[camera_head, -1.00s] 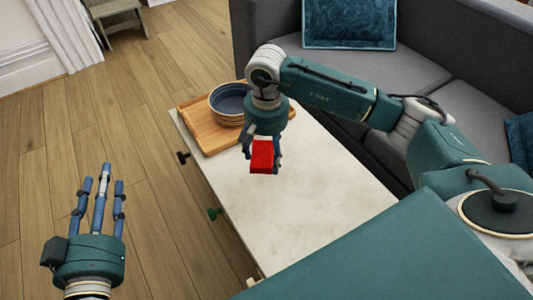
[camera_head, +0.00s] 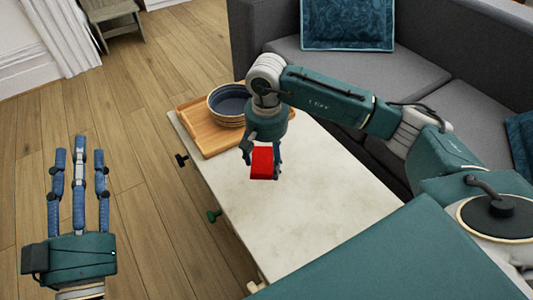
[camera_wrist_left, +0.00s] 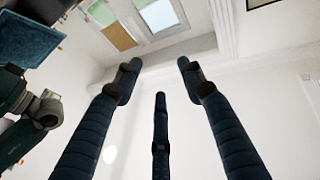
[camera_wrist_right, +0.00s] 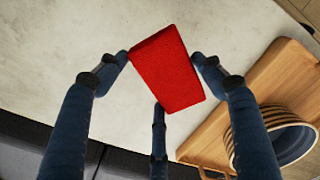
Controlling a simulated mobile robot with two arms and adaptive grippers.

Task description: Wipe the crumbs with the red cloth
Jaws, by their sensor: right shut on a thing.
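The red cloth (camera_head: 262,163) is a small folded block held between the fingers of my right gripper (camera_head: 262,158), over the pale table top (camera_head: 300,200). In the right wrist view the cloth (camera_wrist_right: 166,70) sits between the fingertips, with the pale surface behind it. I cannot tell whether the cloth touches the table. I make out no crumbs in these frames. My left gripper (camera_head: 80,155) is off to the left over the wooden floor, its fingers extended and spread. In the left wrist view its open fingers (camera_wrist_left: 160,80) hold nothing.
A wooden tray (camera_head: 195,120) with a dark bowl (camera_head: 227,100) stands at the far end of the table, just beyond my right gripper. A grey sofa (camera_head: 440,60) runs along the right side. Knobs (camera_head: 212,214) stick out from the table's left side.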

